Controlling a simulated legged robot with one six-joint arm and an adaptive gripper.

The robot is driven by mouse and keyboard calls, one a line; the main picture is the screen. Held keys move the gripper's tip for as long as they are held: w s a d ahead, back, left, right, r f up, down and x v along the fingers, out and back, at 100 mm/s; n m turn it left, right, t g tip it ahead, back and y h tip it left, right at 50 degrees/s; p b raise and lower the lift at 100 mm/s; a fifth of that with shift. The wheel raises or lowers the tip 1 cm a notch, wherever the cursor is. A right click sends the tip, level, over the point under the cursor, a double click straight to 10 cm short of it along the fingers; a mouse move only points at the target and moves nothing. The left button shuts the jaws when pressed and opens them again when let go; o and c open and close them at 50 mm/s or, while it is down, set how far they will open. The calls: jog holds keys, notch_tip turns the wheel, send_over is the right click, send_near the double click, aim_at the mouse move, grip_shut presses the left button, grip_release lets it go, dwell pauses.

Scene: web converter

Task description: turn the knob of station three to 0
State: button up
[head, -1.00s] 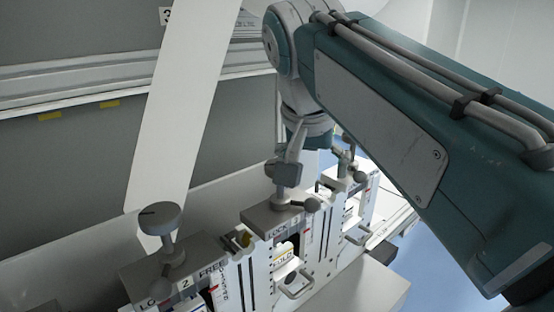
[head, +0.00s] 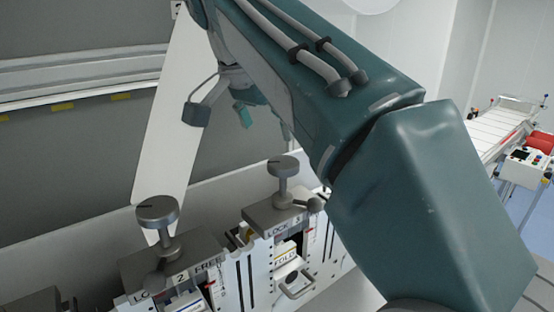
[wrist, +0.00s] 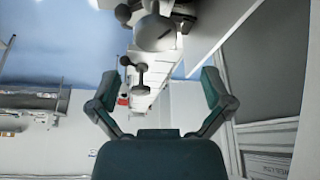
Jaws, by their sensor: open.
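The knob of station three (head: 283,167) is a grey round knob on a short stem, standing on a grey block (head: 280,215) marked "LOCK 3". Its setting is too small to read. My gripper (head: 220,114) is open and empty, up and to the left of this knob and clear of it. In the wrist view my gripper's two fingers (wrist: 157,88) are spread wide. A near grey knob (wrist: 153,33) and a farther knob (wrist: 141,68) show beyond them; I cannot tell which stations these are.
The similar knob of station two (head: 158,210) stands to the left, below my gripper. A pale slanted panel (head: 170,130) rises behind. A ball-ended lever (head: 315,204) sits right of station three's knob.

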aim_at(282, 162)
jog(key=x, duration=0.3)
jog(key=d+x, duration=0.1)
jog(key=x, duration=0.2)
jog(key=shift+w+a+f, duration=0.15)
jog(key=shift+a+f, duration=0.05)
jog(key=shift+f, duration=0.4)
jog(key=shift+d, duration=0.15)
jog(key=c, duration=1)
